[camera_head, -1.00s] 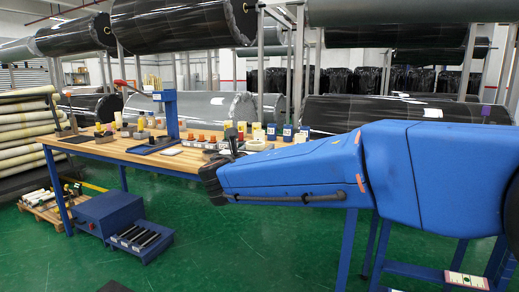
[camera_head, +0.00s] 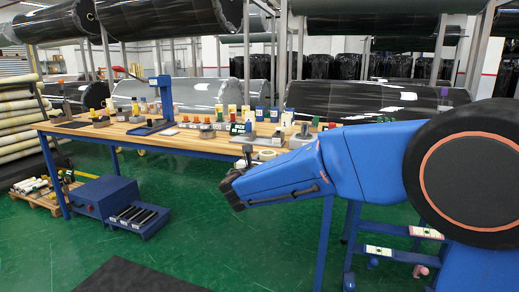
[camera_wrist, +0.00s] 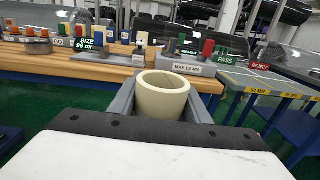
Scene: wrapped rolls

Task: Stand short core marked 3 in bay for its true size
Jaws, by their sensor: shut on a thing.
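A cream, thick-walled short core (camera_wrist: 163,96) stands upright between the two grey jaws of my gripper (camera_wrist: 165,103) in the wrist view. The jaws are shut on it from left and right, and its open top faces up. No number shows on the side I see. In the head view my gripper (camera_head: 232,188) hangs in front of the wooden table's edge; the core cannot be made out there. A blue-framed stand with yellow size labels, one reading 54 MM (camera_wrist: 261,92), is at the right in the wrist view. The labelled bays are only partly seen.
The wooden table (camera_head: 190,143) holds several coloured parts, a SIZE 96 mm sign (camera_wrist: 88,44), and a grey block marked MAX 3.0 MM (camera_wrist: 187,68). A PASS sign (camera_wrist: 225,60) stands farther right.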

